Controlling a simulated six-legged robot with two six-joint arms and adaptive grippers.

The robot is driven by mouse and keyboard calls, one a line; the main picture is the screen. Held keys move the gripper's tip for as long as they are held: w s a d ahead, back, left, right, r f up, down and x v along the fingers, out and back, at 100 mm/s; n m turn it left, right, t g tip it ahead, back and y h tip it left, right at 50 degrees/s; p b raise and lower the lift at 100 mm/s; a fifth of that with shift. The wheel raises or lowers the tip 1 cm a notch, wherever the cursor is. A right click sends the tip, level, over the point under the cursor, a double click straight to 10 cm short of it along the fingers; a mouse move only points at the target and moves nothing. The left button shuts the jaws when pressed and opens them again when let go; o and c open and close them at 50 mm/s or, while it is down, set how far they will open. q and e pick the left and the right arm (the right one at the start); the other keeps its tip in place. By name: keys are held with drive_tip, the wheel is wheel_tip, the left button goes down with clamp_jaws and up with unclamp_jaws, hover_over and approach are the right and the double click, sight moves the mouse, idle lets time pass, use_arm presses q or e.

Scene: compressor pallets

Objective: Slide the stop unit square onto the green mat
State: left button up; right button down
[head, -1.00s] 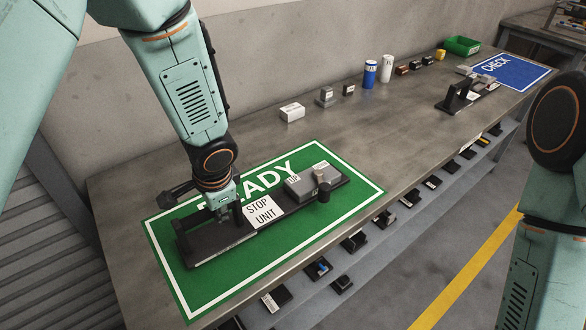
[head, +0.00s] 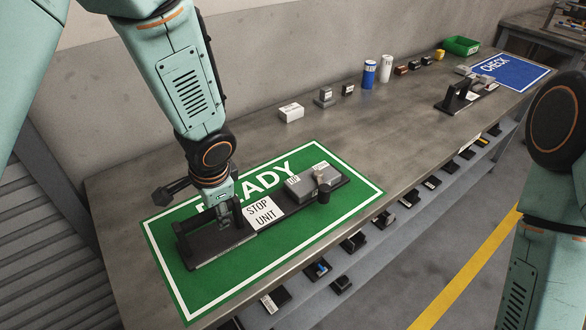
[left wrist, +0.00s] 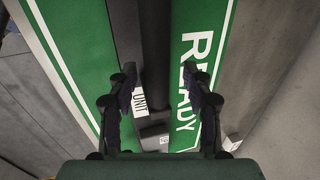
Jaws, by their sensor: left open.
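The stop unit (head: 262,212) is a long dark base with a white "STOP UNIT" label, grey blocks, an upright post with a pale knob, and a black handle at its left end. It lies on the green READY mat (head: 290,251), roughly along the mat's length, with green showing around it. My left gripper (head: 224,222) is open and down at the handle. In the left wrist view a dark bar of the unit runs between the open fingers (left wrist: 160,85); contact cannot be told. My right arm shows at the right edge; its gripper is out of view.
A white box (head: 291,112), a blue can (head: 369,74) and small blocks stand along the wall side. Another dark unit (head: 456,97) stands near the blue CHECK mat (head: 515,72). A green bin (head: 461,46) is at the far end. The table middle is clear.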

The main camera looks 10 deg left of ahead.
use_arm(q)
drive_tip(key=v, duration=0.2)
drive_tip(key=shift+d+r, duration=0.15)
drive_tip(key=shift+r, duration=0.2)
drive_tip(key=v, duration=0.8)
drive_tip(key=shift+s+f, duration=0.15)
